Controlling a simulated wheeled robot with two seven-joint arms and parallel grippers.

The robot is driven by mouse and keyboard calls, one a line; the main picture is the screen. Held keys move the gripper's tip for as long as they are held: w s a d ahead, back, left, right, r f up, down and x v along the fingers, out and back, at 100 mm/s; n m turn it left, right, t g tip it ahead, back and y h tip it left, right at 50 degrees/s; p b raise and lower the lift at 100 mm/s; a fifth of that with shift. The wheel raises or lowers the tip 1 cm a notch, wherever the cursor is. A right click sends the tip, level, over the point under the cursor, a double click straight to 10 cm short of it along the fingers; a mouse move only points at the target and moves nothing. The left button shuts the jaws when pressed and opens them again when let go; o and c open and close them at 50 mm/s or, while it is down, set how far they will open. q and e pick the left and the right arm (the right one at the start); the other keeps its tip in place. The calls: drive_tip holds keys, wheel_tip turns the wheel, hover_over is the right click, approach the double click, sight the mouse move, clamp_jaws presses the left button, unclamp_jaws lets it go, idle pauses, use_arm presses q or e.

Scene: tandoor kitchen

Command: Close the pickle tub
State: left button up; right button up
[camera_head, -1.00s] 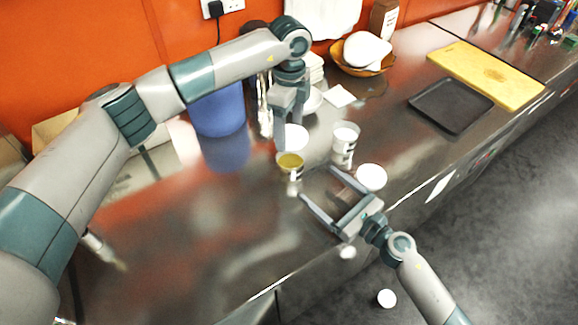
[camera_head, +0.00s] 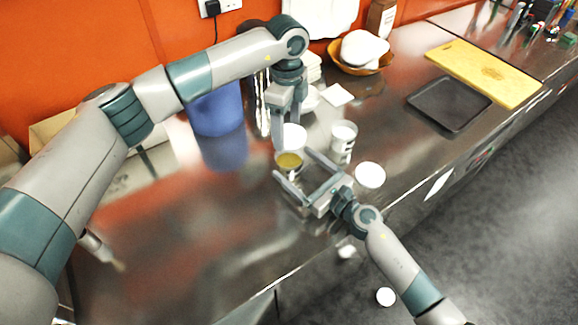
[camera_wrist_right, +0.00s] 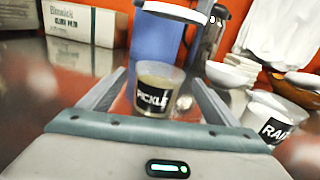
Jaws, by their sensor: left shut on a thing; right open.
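The pickle tub (camera_head: 289,161) stands open on the steel counter, with yellow-green pickle showing; in the right wrist view its label reads PICKLE (camera_wrist_right: 153,97). My left gripper (camera_head: 280,143) points down just behind the tub, shut on a white round lid (camera_head: 295,137). The lid is beside and behind the tub's mouth, not on it. My right gripper (camera_head: 291,163) is open, its fingers reaching to either side of the tub. I cannot tell whether they touch it.
A white raita tub (camera_head: 343,138) stands close to the right. Another white lid (camera_head: 370,175) lies near the counter's front edge. A blue container (camera_head: 217,110) stands behind left. A black tray (camera_head: 449,104) and yellow board (camera_head: 484,73) are farther right.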

sight(287, 134)
drive_tip(key=shift+x, duration=1.4)
drive_tip(key=c, duration=1.6)
use_arm(q)
drive_tip(key=shift+f, duration=2.45)
drive_tip(key=shift+f, duration=0.1)
drive_tip(key=shift+f, duration=0.8)
drive_tip(key=shift+f, duration=0.45)
drive_tip(key=shift+s+a+f, duration=0.15)
drive_tip(key=shift+s+f, duration=0.05)
drive_tip(key=shift+f, duration=0.4)
use_arm(e)
drive_tip(key=shift+s+a+r, duration=0.15)
drive_tip(key=shift+s, duration=0.05)
use_arm(q)
drive_tip(key=shift+w+r, duration=0.1)
drive_tip(key=shift+r, duration=0.5)
use_arm(e)
drive_tip(key=shift+w, duration=0.2)
